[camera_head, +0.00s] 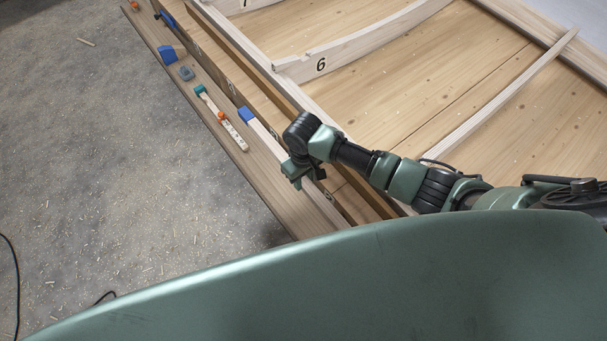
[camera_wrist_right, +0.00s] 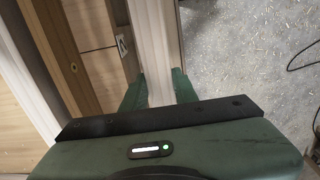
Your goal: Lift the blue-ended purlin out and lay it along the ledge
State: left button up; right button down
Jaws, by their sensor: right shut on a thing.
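The blue-ended purlin (camera_head: 264,132) is a pale wooden bar with a blue tip, running diagonally along the inner side of the brown wooden ledge (camera_head: 268,187). My right gripper (camera_head: 303,174) is shut on it some way along from the blue tip. In the right wrist view the purlin (camera_wrist_right: 153,50) runs straight up between the two green fingers of the gripper (camera_wrist_right: 157,90). I cannot tell whether the purlin touches the ledge or hangs just above it. Part of the purlin is hidden by the gripper. My left gripper is not in view.
On the ledge lie a folding ruler (camera_head: 233,132), a small grey item (camera_head: 186,73) and a blue block (camera_head: 167,55). A rafter marked 6 (camera_head: 360,44) lies on the plank deck (camera_head: 410,85). Left of the ledge is open, chip-strewn floor (camera_head: 90,150).

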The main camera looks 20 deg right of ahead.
jog(key=shift+f, duration=0.8)
notch_tip(320, 180, down, 26)
jog(key=b, duration=2.8)
jog(key=shift+f+b, duration=0.2)
jog(key=shift+b, duration=0.1)
jog(key=shift+f, duration=0.6)
jog(key=shift+f+b, duration=0.35)
jog(key=shift+b, duration=0.05)
jog(key=shift+f+b, duration=0.35)
jog(key=shift+f, duration=0.4)
